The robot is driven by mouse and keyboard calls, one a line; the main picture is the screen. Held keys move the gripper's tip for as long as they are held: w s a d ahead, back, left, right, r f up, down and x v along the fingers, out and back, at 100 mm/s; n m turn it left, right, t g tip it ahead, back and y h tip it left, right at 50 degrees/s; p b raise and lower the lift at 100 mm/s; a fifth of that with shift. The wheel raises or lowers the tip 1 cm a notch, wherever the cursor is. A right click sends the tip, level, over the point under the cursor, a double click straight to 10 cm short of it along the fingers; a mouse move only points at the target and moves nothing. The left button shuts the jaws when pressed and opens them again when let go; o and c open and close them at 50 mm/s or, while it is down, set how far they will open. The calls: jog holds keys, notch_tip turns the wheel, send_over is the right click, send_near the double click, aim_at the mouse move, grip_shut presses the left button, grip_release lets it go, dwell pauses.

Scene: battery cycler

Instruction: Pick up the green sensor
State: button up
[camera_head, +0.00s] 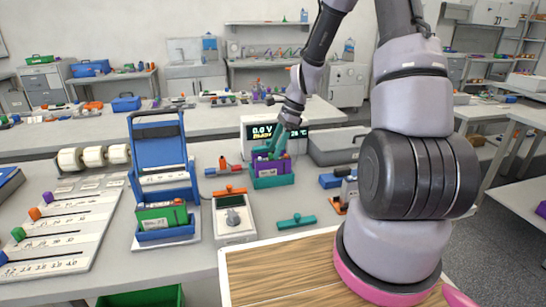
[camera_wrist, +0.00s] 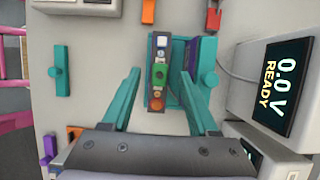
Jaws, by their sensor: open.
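I cannot tell for sure which piece is the green sensor. A narrow dark block (camera_wrist: 157,98) with a green part (camera_wrist: 159,72) on it lies between my gripper's fingers in the wrist view. A teal T-shaped piece (camera_wrist: 60,68) lies apart on the bench to the left; it also shows in the head view (camera_head: 296,221). My gripper (camera_wrist: 165,75) is open, its two teal fingers either side of the block, with a gap visible at the left. In the head view my gripper (camera_head: 272,147) is over a purple pack (camera_head: 275,168) in a teal holder (camera_head: 272,182).
A meter display (camera_head: 264,130) stands behind the holder; it is close on the right in the wrist view (camera_wrist: 281,88). A blue stand (camera_head: 160,160) with a green pack and a white device (camera_head: 235,218) with an orange handle are left.

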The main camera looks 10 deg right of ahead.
jog(key=shift+a+f, duration=0.2)
jog(key=shift+f, duration=0.2)
jog(key=shift+c, duration=0.3)
grip_shut()
